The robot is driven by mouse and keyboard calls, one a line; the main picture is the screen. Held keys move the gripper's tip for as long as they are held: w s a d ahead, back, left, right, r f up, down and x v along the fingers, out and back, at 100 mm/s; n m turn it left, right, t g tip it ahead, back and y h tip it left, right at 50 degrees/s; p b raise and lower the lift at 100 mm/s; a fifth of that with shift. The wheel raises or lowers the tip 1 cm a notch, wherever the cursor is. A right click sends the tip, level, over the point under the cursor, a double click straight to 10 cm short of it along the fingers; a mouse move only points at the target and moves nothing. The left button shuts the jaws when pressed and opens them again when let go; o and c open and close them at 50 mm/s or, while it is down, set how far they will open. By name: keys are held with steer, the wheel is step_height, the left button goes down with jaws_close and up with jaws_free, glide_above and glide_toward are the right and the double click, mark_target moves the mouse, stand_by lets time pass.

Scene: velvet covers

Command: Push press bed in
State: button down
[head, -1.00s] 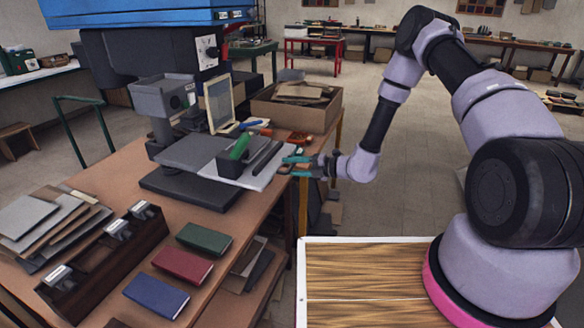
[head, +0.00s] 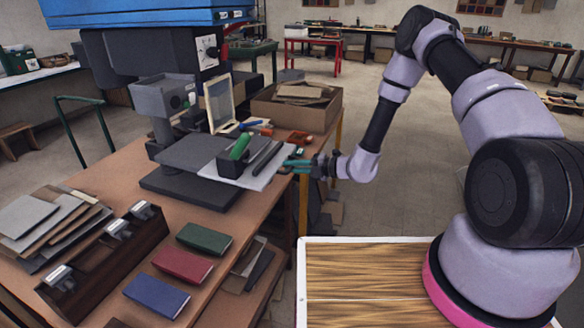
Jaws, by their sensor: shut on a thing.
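The press (head: 166,97) is a grey machine on the wooden workbench. Its flat bed (head: 190,152) sticks out to the right under the press head. A light plate (head: 262,178) lies at the bed's right end, with a dark block and a green cylinder (head: 240,146) on it. My gripper (head: 296,164), with teal fingers, is at the right edge of the bed, level with it. Its fingers are close together and appear to touch the bed's edge, though what lies between them is too small to make out.
Green, red (head: 183,264) and blue books lie at the bench's front. A dark wooden rack (head: 105,258) and stacked boards (head: 50,225) are at the left. A cardboard box (head: 297,108) stands behind the bed.

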mark_target(271, 157)
stand_by(0.9)
steer(key=r+x, duration=0.1)
steer(key=x, duration=0.5)
steer(key=r+x, duration=0.1)
steer(key=x, duration=0.4)
steer(key=r+x, duration=0.1)
steer(key=x, duration=0.5)
steer(key=shift+w+a+r, duration=0.15)
steer(key=shift+a+r, duration=0.1)
steer(key=shift+a, duration=0.4)
steer(key=c, duration=0.8)
jaws_free()
steer(key=shift+c, duration=0.2)
steer(key=shift+d, duration=0.15)
steer(key=v, duration=1)
steer(key=shift+d+r, duration=0.1)
steer(key=shift+d, duration=0.15)
steer(key=shift+c, duration=0.4)
